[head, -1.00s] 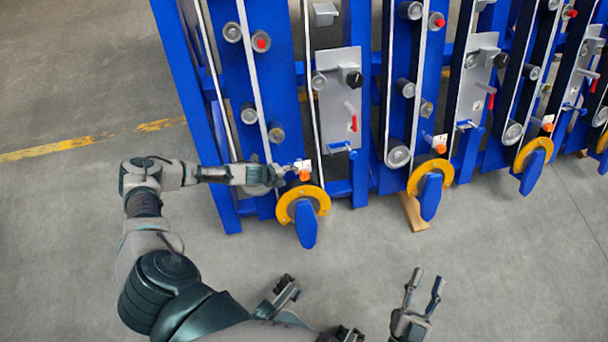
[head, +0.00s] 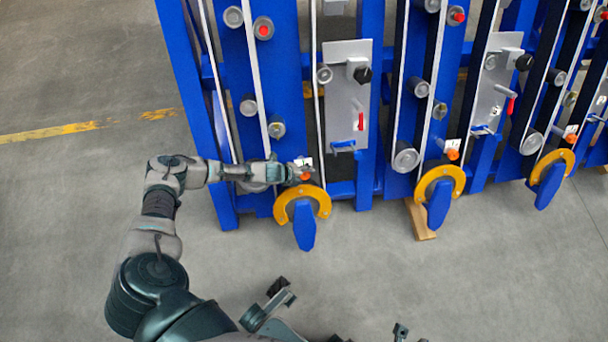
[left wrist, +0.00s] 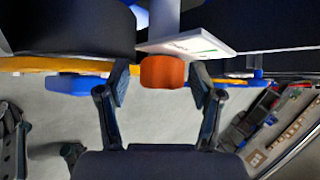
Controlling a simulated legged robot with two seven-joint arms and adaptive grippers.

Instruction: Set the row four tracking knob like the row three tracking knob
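An orange knob (head: 305,177) sits above the yellow ring guard at the nearest blue row. Further orange knobs show at the rows to the right, at the second row (head: 453,154) and third row (head: 571,138) in view. I cannot read row numbers or knob settings. My left gripper (head: 303,170) is at the nearest knob. In the left wrist view, my left gripper (left wrist: 161,84) is open, one finger each side of the orange knob (left wrist: 162,72), with small gaps seeming to remain.
A white plate (left wrist: 190,44) with a green mark is just above the knob. The yellow ring guard (head: 324,203) is below it. A grey panel (head: 346,100) carries a black knob (head: 362,74) and a red lever (head: 361,121). The floor in front is clear.

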